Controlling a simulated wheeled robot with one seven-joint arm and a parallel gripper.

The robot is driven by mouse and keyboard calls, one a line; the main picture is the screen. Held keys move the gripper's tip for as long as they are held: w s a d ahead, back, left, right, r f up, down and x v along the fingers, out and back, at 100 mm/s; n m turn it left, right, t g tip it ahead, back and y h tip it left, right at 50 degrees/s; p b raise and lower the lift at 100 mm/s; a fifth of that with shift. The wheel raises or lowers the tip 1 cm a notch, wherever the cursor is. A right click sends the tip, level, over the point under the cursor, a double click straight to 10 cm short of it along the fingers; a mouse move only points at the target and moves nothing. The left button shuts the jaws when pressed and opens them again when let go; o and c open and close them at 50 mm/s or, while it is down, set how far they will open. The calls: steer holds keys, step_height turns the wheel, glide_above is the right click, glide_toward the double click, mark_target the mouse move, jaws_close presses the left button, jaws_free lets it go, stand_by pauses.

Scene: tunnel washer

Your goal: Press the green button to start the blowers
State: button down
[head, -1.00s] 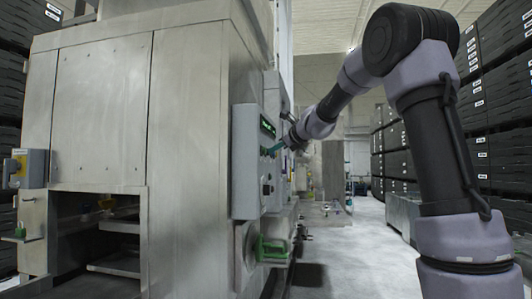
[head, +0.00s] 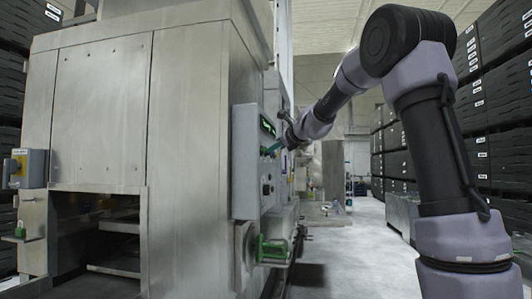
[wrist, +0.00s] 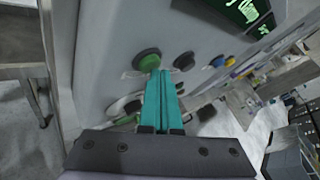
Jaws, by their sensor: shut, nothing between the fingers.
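The green button (wrist: 147,60) is a round green cap on a dark collar on the grey control panel (wrist: 105,45), in the upper middle of the wrist view. My gripper (wrist: 162,74) has teal fingers, which are shut and empty. Their tips appear just right of and below the button in the wrist view; I cannot tell whether they touch it. In the head view my gripper (head: 270,150) points at the face of the control box (head: 245,160), and the button cannot be made out there.
Dark round knobs (wrist: 184,61) sit right of the button, with a lit green display (wrist: 250,10) above. A green part (head: 270,249) sits below the box. Stacked dark crates (head: 500,90) line the right, with clear floor (head: 365,240) between.

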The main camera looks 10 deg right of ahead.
stand_by(0.4)
steer(key=shift+s+d, duration=0.25)
steer(key=shift+d, duration=0.55)
steer(key=shift+s+d, duration=0.25)
steer(key=shift+d, duration=0.55)
steer(key=shift+s+d, duration=0.3)
steer(key=shift+d, duration=0.5)
steer(key=shift+s+d, duration=0.25)
steer(key=shift+d, duration=0.55)
steer(key=s+f+n+g+h, duration=0.1)
steer(key=s+f+n+g, duration=0.15)
steer(key=s+n, duration=0.65)
steer(key=s+f+n+g, duration=0.1)
steer(key=s+f+n, duration=0.25)
steer(key=s, duration=1.15)
steer(key=s+d+f+n+g+h, duration=0.2)
steer(key=s+d+f+n+h, duration=0.2)
steer(key=s+f+n, duration=0.4)
steer(key=s+f, duration=0.3)
steer(key=s, duration=0.3)
steer(key=shift+s, duration=0.35)
